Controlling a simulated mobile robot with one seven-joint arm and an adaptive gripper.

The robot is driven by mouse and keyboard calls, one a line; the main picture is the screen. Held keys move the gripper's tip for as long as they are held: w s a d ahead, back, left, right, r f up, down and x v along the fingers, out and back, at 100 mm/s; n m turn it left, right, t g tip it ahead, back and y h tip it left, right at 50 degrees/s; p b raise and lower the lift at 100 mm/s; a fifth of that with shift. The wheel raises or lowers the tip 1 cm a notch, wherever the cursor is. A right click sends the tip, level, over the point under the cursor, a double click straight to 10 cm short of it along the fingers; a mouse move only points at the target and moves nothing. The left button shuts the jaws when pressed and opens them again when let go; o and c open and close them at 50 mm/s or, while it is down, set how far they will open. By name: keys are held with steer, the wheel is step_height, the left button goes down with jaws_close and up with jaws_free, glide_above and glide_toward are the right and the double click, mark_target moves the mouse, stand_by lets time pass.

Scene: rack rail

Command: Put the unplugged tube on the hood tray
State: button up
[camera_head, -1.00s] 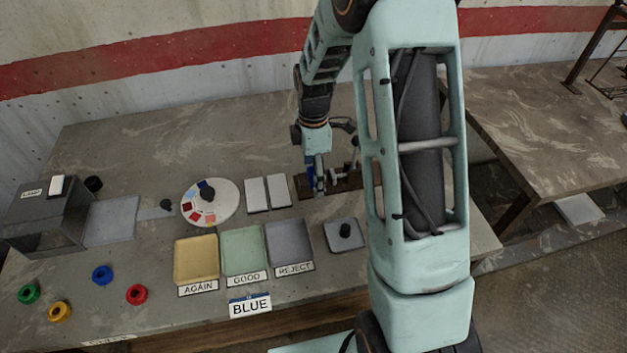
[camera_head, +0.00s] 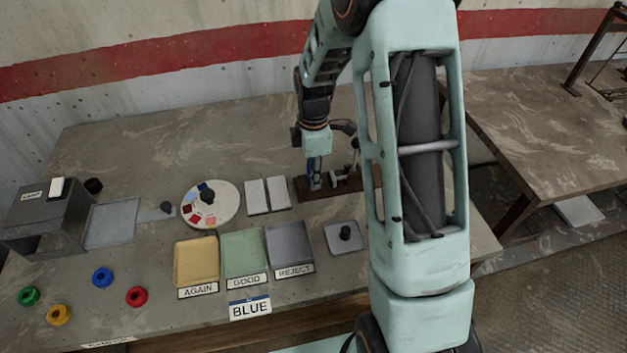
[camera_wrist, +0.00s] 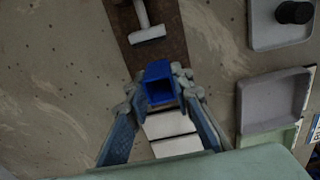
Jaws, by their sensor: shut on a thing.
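My gripper (camera_wrist: 160,88) is shut on a blue, square-sided hollow piece (camera_wrist: 158,72), open at its near end; it looks like the tube, and no plug shows in it. In the head view my gripper (camera_head: 315,178) is over the brown rail base (camera_head: 345,186), and the blue piece is mostly hidden by the fingers. I cannot tell whether it touches the base. The dark hood (camera_head: 45,220) stands at the far left, with a flat grey tray (camera_head: 112,222) at its right side.
Yellow AGAIN (camera_head: 196,262), green GOOD (camera_head: 244,256) and grey REJECT (camera_head: 289,248) trays lie at the front. A round colour dial (camera_head: 225,205), white plates (camera_head: 257,196) and a small tray with a black knob (camera_head: 345,233) are nearby. Several coloured rings (camera_head: 102,277) lie front left.

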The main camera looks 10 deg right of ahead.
stand_by(0.3)
step_height(320, 180, up, 6)
steer(key=p, duration=0.4)
stand_by(0.3)
steer(key=shift+a, duration=0.1)
